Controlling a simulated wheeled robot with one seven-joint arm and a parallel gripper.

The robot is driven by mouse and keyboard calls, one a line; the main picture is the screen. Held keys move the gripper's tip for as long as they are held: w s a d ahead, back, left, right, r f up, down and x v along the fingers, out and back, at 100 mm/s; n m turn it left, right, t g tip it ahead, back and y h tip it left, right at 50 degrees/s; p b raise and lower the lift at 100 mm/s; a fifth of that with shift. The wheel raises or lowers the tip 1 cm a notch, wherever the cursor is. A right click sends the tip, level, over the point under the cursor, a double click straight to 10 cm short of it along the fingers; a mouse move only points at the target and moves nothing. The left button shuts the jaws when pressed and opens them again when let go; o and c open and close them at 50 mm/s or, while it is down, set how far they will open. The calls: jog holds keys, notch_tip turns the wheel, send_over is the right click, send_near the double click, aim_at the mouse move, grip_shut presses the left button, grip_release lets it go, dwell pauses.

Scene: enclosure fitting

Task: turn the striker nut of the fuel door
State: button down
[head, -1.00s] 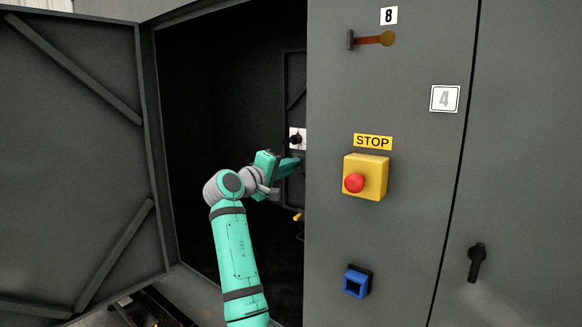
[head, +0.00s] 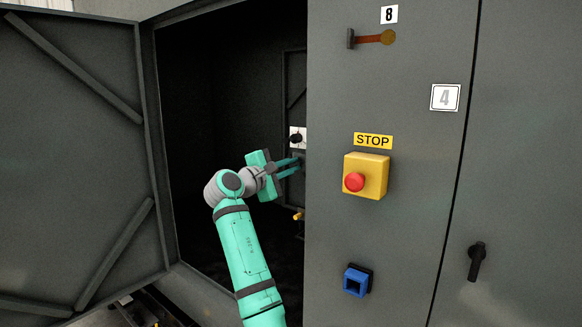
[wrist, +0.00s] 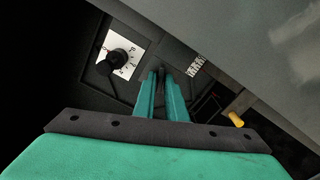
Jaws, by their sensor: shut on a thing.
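My gripper (head: 298,166) reaches into the open enclosure from the left, just past the front panel's edge. In the wrist view my gripper (wrist: 162,74) has its two teal fingers close together, shut on a small dark piece at their tips. That piece, the striker nut (wrist: 162,70), is mostly hidden by the fingers, and its shape and angle cannot be made out. It sits on the dark inner panel of the fuel door, right of a black knob on a white dial plate (wrist: 117,60).
The dial plate (head: 297,138) shows above my fingers and a yellow handle (head: 298,215) below them. The enclosure's large door (head: 75,150) stands open at left. The front panel carries a yellow stop box (head: 372,168) and a blue square fitting (head: 355,281).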

jog(key=shift+n, duration=0.3)
jog(key=c, duration=1.9)
grip_release()
jog(key=shift+o, duration=0.2)
jog(key=v, duration=1.1)
jog(key=shift+w, duration=0.1)
